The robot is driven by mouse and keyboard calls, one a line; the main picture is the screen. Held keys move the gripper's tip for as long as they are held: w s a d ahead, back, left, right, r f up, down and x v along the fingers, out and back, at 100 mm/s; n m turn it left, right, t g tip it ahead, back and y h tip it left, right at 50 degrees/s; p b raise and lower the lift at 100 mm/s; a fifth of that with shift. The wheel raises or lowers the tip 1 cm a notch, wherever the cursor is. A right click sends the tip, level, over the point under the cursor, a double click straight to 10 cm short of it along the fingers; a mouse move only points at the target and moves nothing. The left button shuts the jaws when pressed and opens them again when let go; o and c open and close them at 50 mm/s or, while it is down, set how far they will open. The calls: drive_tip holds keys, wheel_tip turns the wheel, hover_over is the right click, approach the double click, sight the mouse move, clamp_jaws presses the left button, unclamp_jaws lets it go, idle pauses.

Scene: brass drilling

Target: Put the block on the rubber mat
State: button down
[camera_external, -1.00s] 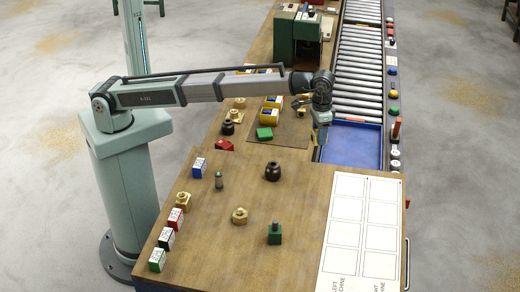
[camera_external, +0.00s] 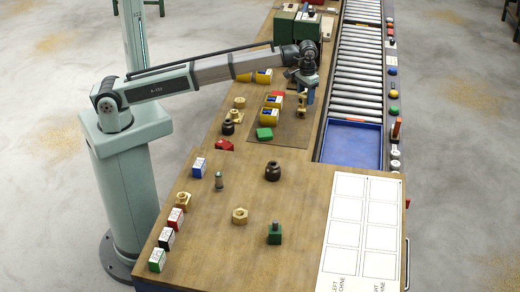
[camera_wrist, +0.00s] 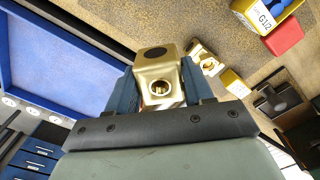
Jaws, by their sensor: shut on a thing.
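My gripper (camera_external: 305,95) is shut on a brass block (camera_wrist: 155,72). In the wrist view the block sits between the two blue fingers, with a dark round spot on one face and a hole in another. In the external view the block (camera_external: 301,108) shows small below the fingers. The dark rubber mat (camera_external: 291,134) lies on the bench, left of the conveyor. My gripper is over its right part; whether the block touches the mat I cannot tell.
A blue tray (camera_external: 352,144) lies to the right at the end of the roller conveyor (camera_external: 357,60). A green machine (camera_external: 284,27) stands behind. The mat's front right part is bare.

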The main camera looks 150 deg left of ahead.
drive_tip(key=shift+s+d+f, duration=0.25)
drive_tip(key=shift+d, duration=0.3)
drive_tip(key=shift+s+d+f, duration=0.2)
drive_tip(key=shift+s+d, duration=0.05)
drive_tip(key=shift+d, duration=0.25)
drive_tip(key=shift+f, duration=0.15)
drive_tip(key=shift+w+f, duration=0.1)
drive_tip(key=shift+f, duration=4.75)
drive_tip(key=shift+f, duration=0.15)
drive_tip(key=shift+c, duration=2.2)
unclamp_jaws()
wheel_tip(320, 180, up, 12)
drive_tip(key=shift+r, duration=0.2)
